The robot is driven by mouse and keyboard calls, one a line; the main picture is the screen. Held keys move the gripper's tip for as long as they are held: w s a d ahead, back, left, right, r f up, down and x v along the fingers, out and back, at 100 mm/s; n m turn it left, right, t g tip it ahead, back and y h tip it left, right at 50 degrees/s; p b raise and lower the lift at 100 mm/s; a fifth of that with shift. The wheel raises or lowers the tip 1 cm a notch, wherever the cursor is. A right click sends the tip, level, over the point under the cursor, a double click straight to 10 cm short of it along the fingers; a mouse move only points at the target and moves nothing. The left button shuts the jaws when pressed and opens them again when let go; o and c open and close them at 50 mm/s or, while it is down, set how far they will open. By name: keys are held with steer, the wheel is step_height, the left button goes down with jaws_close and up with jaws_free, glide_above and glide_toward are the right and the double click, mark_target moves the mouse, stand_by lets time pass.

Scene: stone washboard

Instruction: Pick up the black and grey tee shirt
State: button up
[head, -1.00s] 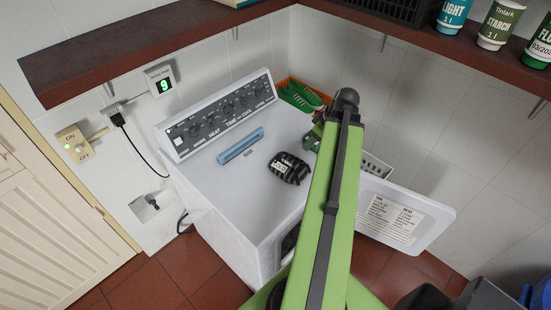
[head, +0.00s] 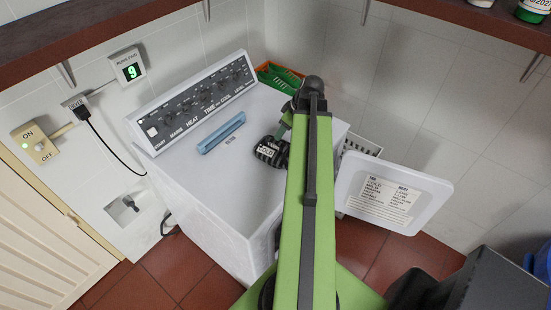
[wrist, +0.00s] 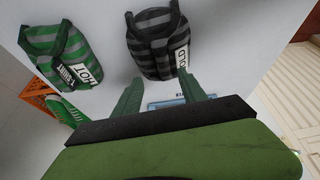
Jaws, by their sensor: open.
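The black and grey tee shirt (head: 267,152) lies as a folded, striped bundle with a white tag on top of the white machine. In the wrist view the tee shirt (wrist: 155,42) is just beyond my fingertips, its tag at the right side. My gripper (wrist: 162,85) is open, with two green fingers spread apart and nothing between them. In the head view my arm hides part of the shirt's right side and most of the gripper.
A green and grey striped bundle (wrist: 60,55) with a "HOT" tag lies left of the shirt in the wrist view. A blue bar (head: 221,133) lies near the control panel (head: 195,105). An orange crate (head: 268,84) stands behind. The machine's door (head: 390,195) hangs open.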

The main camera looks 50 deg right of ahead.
mark_target(276, 141)
steer(key=shift+x, duration=0.8)
steer(key=shift+r, duration=0.1)
steer(key=b+x, duration=0.5)
steer(key=shift+s+a, duration=0.1)
steer(key=shift+a, duration=0.3)
jaws_close()
